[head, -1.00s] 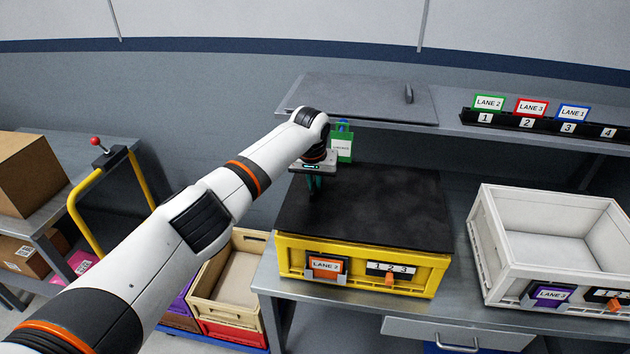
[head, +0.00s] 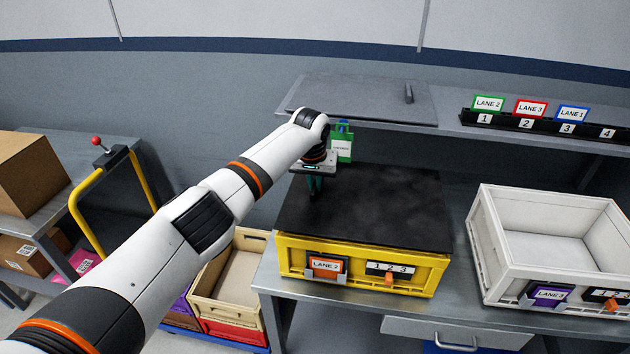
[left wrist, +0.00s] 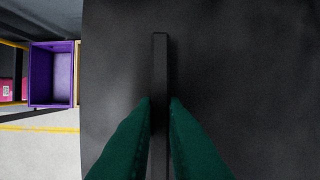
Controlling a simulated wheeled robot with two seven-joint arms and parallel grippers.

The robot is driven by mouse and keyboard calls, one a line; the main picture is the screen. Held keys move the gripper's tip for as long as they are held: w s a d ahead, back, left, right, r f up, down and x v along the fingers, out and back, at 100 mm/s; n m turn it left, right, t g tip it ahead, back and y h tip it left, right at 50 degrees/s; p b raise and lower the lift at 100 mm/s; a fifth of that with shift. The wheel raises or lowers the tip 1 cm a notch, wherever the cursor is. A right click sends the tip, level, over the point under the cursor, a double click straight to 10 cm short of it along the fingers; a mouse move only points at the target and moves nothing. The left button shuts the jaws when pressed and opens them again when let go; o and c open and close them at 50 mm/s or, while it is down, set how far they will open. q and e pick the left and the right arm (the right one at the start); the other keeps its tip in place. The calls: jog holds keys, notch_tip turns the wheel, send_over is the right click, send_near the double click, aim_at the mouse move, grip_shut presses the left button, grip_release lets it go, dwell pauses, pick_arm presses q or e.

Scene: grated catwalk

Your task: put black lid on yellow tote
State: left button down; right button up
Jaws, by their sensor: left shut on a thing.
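The black lid (head: 375,210) lies over the top of the yellow tote (head: 360,284) on the bench and looks flat across it. Whether it is fully seated at the back cannot be told. My left gripper (head: 314,188) is over the left part of the lid. In the left wrist view its green fingers (left wrist: 160,120) are shut on the lid's raised handle bar (left wrist: 160,70), one on each side. The lid (left wrist: 240,70) fills most of that view. My right gripper is not in view.
A white tote (head: 550,235) stands right of the yellow tote. A grey shelf (head: 360,100) runs behind and above, with a grey panel and lane cards. A green-tagged item (head: 342,145) is behind the gripper. Stacked crates (head: 232,290) and a yellow-handled cart (head: 85,215) are at left.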

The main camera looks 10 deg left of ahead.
pick_arm(q)
jog(key=shift+d, duration=0.1)
dwell(0.7)
jog(key=shift+f, duration=0.35)
dwell(0.4)
jog(key=shift+p, duration=1.2)
dwell(2.6)
jog(key=shift+f+b, duration=0.35)
jog(key=shift+f, duration=0.2)
dwell(0.6)
dwell(0.4)
jog(key=c, duration=1)
grip_release()
jog(key=shift+f, duration=0.1)
jog(key=shift+r, duration=0.2)
